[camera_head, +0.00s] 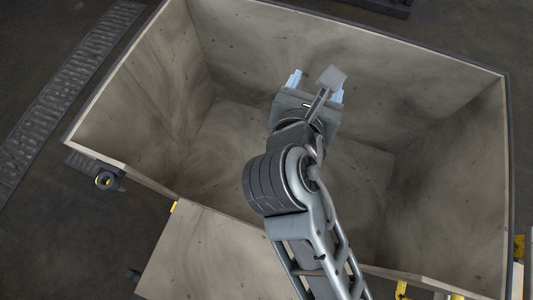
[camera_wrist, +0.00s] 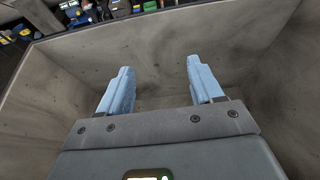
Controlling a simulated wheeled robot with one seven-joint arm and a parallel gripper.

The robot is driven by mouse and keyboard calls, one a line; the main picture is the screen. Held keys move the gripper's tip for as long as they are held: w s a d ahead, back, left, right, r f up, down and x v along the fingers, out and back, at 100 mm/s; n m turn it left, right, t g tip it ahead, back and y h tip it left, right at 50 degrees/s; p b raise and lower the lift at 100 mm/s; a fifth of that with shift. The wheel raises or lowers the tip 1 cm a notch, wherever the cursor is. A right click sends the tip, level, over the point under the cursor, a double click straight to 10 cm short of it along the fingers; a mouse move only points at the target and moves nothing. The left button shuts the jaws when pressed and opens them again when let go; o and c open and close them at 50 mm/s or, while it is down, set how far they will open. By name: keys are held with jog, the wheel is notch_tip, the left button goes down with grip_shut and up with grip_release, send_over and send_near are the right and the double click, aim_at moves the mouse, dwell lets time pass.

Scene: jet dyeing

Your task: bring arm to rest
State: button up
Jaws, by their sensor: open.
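My gripper (camera_head: 318,87) is at the end of my arm, over the inside of a large grey open-topped bin (camera_head: 146,97). In the wrist view my gripper (camera_wrist: 160,80) shows two light blue fingers set wide apart, with nothing between them. The bin's inner walls (camera_wrist: 240,40) fill most of the wrist view behind the fingers. In the head view my arm reaches in over the bin's near edge and hides part of its floor.
The near side of the bin has a lowered panel (camera_head: 215,262). A caster wheel (camera_head: 108,180) shows at the bin's left. A floor grating (camera_head: 65,90) runs along the left. Shelves with colourful items (camera_wrist: 95,12) stand beyond the bin's rim. The visible bin floor is bare.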

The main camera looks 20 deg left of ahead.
jog(key=shift+v, duration=1.4)
